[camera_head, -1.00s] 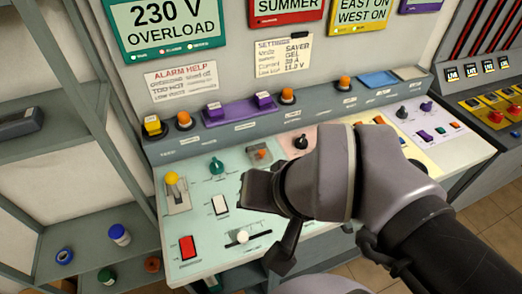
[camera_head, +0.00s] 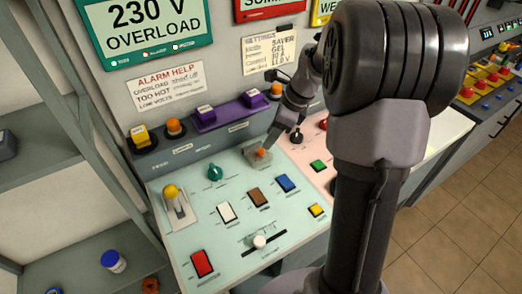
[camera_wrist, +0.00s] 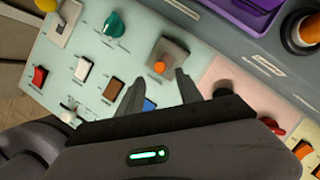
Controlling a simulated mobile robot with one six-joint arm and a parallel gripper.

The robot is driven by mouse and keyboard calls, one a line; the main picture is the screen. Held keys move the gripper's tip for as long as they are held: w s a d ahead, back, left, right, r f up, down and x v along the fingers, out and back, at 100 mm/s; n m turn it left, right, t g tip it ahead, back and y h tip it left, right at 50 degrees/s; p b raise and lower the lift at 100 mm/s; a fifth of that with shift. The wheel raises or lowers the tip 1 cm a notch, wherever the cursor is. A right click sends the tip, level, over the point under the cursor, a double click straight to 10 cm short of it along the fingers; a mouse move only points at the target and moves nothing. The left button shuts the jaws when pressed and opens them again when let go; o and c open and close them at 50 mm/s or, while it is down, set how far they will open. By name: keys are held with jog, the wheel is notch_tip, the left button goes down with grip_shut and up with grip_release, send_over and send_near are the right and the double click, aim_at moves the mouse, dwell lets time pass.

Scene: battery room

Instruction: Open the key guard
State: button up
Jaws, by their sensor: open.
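What looks like the key guard (camera_head: 257,162) is a small grey plate with an orange piece on the pale green panel, in the middle of the head view. It also shows in the wrist view (camera_wrist: 170,54), just beyond my fingertips. I cannot tell for sure whether it is open or closed; it looks down on its mount. My gripper (camera_head: 272,146) is above and beside the guard's right side in the head view. In the wrist view my gripper (camera_wrist: 162,78) has its two fingers apart, with nothing between them. I cannot tell whether a finger touches the guard.
A green knob (camera_head: 215,172) sits left of the guard and a black knob (camera_head: 296,136) right of it. A yellow-topped lever (camera_head: 171,191), a white rocker (camera_head: 226,212), a brown rocker (camera_head: 258,198) and a blue rocker (camera_head: 287,183) are nearby. Purple covers (camera_head: 240,110) line the ledge behind.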

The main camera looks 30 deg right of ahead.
aim_at(261, 151)
jog(key=b+x, duration=0.1)
jog(key=x, duration=0.5)
jog(key=shift+b, duration=0.35)
jog(key=shift+r, duration=0.1)
grip_shut()
dwell(0.8)
